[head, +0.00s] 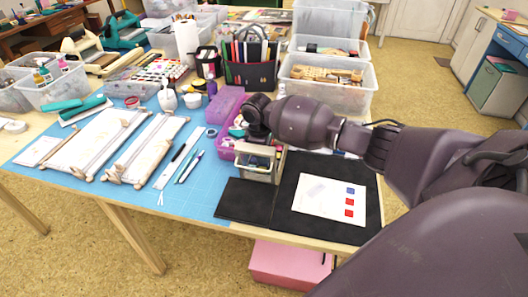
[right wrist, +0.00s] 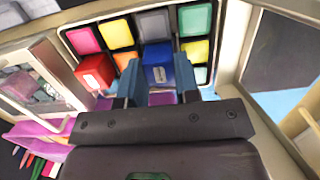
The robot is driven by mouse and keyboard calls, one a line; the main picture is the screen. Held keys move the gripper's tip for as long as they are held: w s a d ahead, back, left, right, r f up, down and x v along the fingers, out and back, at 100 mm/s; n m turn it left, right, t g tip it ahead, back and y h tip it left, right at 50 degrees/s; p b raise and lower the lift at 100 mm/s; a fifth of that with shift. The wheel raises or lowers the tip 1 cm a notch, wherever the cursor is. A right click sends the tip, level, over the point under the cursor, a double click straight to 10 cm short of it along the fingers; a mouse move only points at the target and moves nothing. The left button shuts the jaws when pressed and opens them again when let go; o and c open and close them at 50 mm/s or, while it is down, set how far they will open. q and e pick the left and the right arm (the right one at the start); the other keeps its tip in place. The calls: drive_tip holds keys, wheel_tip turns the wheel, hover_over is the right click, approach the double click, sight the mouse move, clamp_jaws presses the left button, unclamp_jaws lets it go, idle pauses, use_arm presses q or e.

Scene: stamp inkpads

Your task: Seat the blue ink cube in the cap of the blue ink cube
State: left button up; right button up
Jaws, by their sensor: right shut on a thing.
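In the right wrist view my right gripper (right wrist: 158,88) is shut on the blue ink cube (right wrist: 159,66), with one finger on each side. The cube is at the case of colored ink squares (right wrist: 153,22). I cannot tell whether it is clear of the case or touching it, and what lies under it is hidden. I cannot single out the cap of the blue ink cube. A red cube (right wrist: 95,72) stands to the left of the blue one. In the head view my right arm reaches over the case (head: 258,165), and the fingers are hidden there. My left gripper is not in view.
The case has raised walls around the gripper. A white sheet with blue and red squares (head: 318,199) lies on a black mat (head: 290,222) to its right. Pens (head: 188,165) and a purple box (head: 222,105) are close on the left. A dark pad (head: 246,203) lies in front.

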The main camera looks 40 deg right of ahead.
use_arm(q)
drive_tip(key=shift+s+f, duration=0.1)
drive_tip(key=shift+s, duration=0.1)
use_arm(e)
drive_tip(key=shift+f, duration=0.15)
drive_tip(key=o, duration=0.8)
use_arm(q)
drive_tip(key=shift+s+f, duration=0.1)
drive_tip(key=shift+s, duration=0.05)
use_arm(e)
drive_tip(key=shift+f+b, duration=0.25)
drive_tip(key=shift+b, duration=0.2)
drive_tip(key=r, duration=0.1)
drive_tip(key=r+p, duration=0.1)
drive_tip(key=r, duration=0.3)
drive_tip(key=shift+w+a+r, duration=0.25)
drive_tip(key=shift+w+a, duration=0.05)
drive_tip(key=shift+w, duration=0.1)
use_arm(q)
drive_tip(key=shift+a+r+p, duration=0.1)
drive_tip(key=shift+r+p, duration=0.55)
drive_tip(key=shift+p, duration=0.15)
use_arm(e)
drive_tip(key=r, duration=0.5)
drive_tip(key=shift+w+a+r, duration=0.25)
drive_tip(key=shift+a+r, duration=0.05)
drive_tip(key=shift+r, duration=0.05)
